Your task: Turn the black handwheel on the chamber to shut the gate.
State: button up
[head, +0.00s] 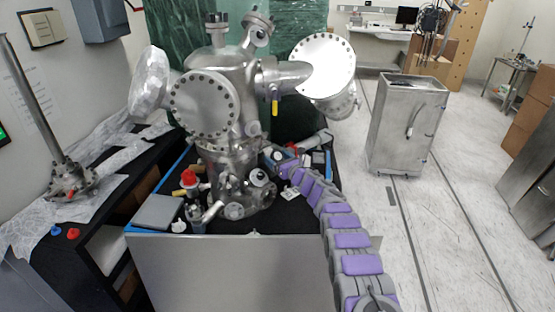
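The metal chamber (222,105) stands on a black-topped bench, with several round flanges and ports. I cannot clearly make out the black handwheel; a small round white-and-dark part (259,178) sits low on the chamber's right side. My purple and grey arm reaches up from the bottom right to this lower right side. My gripper (287,168) is at the arm's far end, just right of that round part. It is too small and cluttered there to tell whether it is open, or whether it touches anything.
A red-topped part (189,179) and a grey box (158,212) lie on the bench's left. A yellow handle (275,107) hangs under the right port. A metal cabinet (405,125) stands at right. The floor (430,230) right of the bench is clear.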

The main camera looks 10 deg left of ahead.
aim_at(279, 159)
jog(key=shift+r, duration=0.15)
jog(key=shift+s+d, duration=0.1)
jog(key=shift+d, duration=0.05)
jog(key=shift+s+d+r, duration=0.15)
jog(key=shift+s+d, duration=0.15)
jog(key=shift+s, duration=0.05)
jog(key=shift+p+v, duration=0.4)
jog(key=shift+v, duration=1.45)
jog(key=p+v, duration=0.1)
jog(key=v, duration=1.1)
jog(key=shift+s+f, duration=0.2)
jog(key=shift+d, duration=0.1)
